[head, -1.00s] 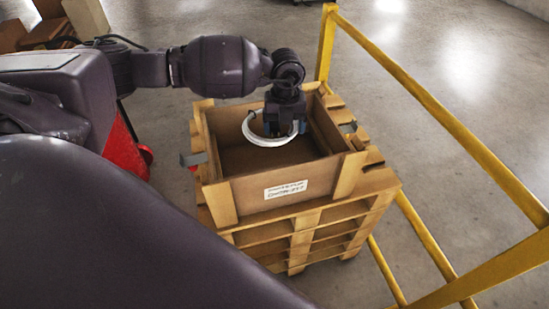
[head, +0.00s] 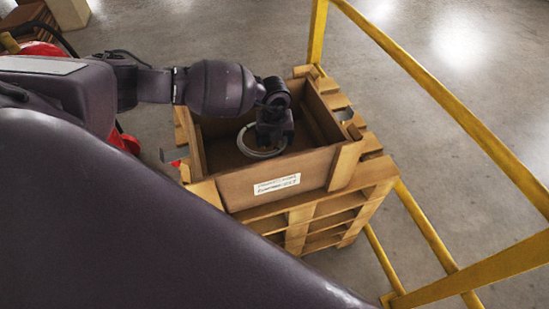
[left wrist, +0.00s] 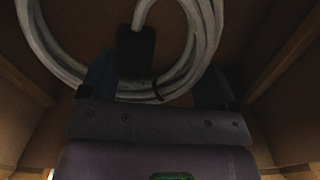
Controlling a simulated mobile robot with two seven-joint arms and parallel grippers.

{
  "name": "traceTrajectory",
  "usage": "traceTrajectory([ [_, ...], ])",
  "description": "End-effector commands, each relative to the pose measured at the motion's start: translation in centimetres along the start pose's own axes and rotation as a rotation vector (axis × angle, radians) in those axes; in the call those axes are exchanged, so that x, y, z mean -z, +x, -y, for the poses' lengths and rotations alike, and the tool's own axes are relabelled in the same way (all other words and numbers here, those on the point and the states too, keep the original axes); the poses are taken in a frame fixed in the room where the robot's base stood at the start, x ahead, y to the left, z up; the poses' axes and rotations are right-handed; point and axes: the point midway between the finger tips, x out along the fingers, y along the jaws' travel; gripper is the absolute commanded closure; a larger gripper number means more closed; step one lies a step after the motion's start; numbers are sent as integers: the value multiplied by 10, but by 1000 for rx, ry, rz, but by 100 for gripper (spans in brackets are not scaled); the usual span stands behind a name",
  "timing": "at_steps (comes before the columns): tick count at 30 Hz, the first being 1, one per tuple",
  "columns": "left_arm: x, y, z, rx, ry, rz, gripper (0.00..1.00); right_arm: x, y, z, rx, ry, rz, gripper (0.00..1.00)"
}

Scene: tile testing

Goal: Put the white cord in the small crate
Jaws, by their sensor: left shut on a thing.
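The white cord is a coiled ring (head: 247,147) inside the small crate, below the crate's rim in the head view. The small crate (head: 237,193) is an open wooden box with a white label on its front. My left gripper (head: 269,146) reaches down into the crate and is shut on the cord. In the left wrist view the coil (left wrist: 68,72) lies around and between the fingers, with a dark tie and a black block on it. Whether the coil touches the crate floor I cannot tell. My right gripper is not in view.
The crate stands on stacked wooden pallets (head: 328,215). A yellow rail (head: 440,98) runs along the right side and front right. Crate walls stand close around my left gripper. Grey floor (head: 400,60) is clear behind the crate.

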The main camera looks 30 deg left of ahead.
Motion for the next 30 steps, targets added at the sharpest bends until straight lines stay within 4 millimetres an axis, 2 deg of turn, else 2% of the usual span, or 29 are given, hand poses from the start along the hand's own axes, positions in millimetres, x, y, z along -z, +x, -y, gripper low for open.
traceTrajectory([
  [1,1,13,0,-1,-1,-3,49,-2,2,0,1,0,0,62],
  [6,0,41,0,0,1,-1,49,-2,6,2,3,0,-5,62],
  [14,0,55,1,1,1,0,49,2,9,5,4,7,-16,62],
  [22,1,91,0,-1,0,-3,49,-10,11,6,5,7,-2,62],
  [30,0,93,0,1,1,1,49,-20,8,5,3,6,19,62],
])
